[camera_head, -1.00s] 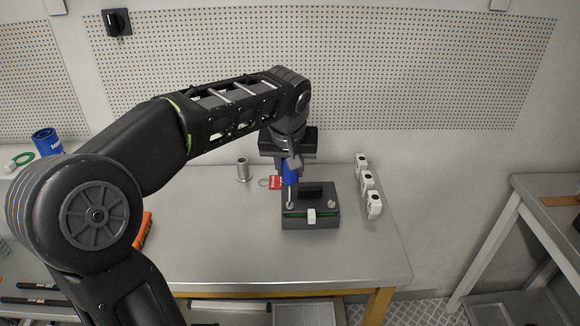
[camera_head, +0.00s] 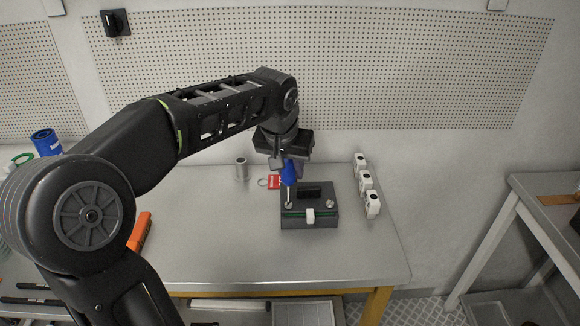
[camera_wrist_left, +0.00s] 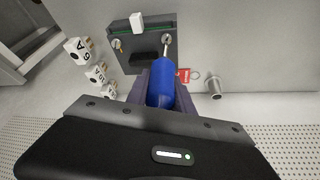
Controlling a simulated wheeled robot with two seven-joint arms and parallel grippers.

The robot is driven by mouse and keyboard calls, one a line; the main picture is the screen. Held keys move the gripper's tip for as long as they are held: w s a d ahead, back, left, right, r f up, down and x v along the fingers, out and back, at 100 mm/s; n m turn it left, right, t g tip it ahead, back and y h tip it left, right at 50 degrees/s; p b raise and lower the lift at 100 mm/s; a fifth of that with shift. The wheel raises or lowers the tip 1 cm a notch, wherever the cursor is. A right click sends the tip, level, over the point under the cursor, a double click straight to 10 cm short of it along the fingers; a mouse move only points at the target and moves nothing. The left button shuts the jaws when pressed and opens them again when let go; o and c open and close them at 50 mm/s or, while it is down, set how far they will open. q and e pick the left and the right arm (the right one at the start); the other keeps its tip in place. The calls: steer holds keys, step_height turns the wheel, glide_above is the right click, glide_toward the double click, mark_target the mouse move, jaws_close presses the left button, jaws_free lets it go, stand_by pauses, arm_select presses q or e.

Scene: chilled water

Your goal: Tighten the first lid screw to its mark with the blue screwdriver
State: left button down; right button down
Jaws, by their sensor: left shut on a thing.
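My left gripper (camera_head: 284,165) is shut on the blue screwdriver (camera_head: 289,173), above the left part of the dark grey box. The blue handle also shows in the left wrist view (camera_wrist_left: 161,84), with its thin shaft pointing at one lid screw. The box (camera_head: 310,220) stands on the table, with a black handle, a green line and a white block at its front. The tip is at the left lid screw (camera_head: 289,205); I cannot tell if it is seated. The other lid screw (camera_head: 330,203) is at the right, also seen in the left wrist view (camera_wrist_left: 117,43). My right gripper is not in view.
Several white labelled blocks (camera_head: 366,182) stand right of the box. An orange tool (camera_head: 140,232) is at the left. The table's middle (camera_head: 205,230) is clear.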

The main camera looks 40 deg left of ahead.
arm_select(q)
steer(key=shift+d+m+h, duration=0.1)
steer(key=shift+m+h, duration=0.2)
steer(key=shift+m, duration=0.4)
steer(key=shift+m+p, duration=0.35)
steer(key=shift+m, duration=0.25)
steer(key=shift+d+m+h, duration=0.1)
steer(key=shift+m+h, duration=0.3)
steer(key=shift+m, duration=0.2)
